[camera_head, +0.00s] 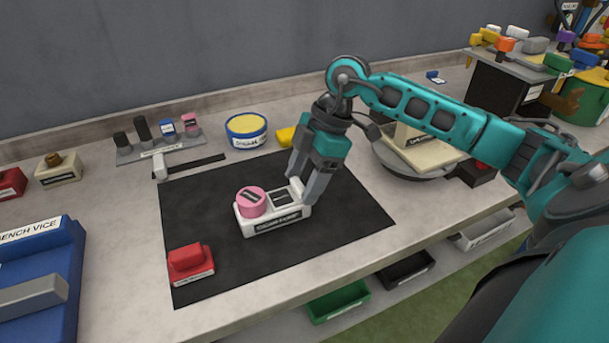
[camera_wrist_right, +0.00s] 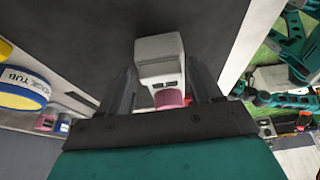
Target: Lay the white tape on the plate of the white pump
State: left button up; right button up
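A white block with a pink round roll (camera_head: 251,202) on top, which looks like the white tape (camera_head: 276,222), sits on the black mat. My right gripper (camera_head: 304,190) points down with its fingers on either side of the block's right end. In the right wrist view, the white tape (camera_wrist_right: 160,50) lies between the fingers of the right gripper (camera_wrist_right: 162,68). Whether both fingers press on it cannot be told. A cream device, perhaps the white pump (camera_head: 425,147), stands on a round grey base at the right, partly hidden by my right arm. My left gripper is not in view.
The black mat (camera_head: 200,262) is otherwise mostly bare. A red block (camera_head: 190,262) sits at its front left corner. A yellow-and-blue tub (camera_head: 246,131) and a small rack (camera_head: 160,150) stand behind. A blue bench vice (camera_head: 40,285) is at the left. Open bins lie below the front edge.

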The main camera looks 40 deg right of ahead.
jog(key=shift+o, duration=1.1)
jog(key=shift+r, duration=0.1)
jog(key=p+v, duration=0.1)
jog(key=v, duration=1.1)
jog(key=shift+d+r, duration=0.15)
jog(key=shift+r, duration=0.15)
jog(key=shift+s, duration=0.15)
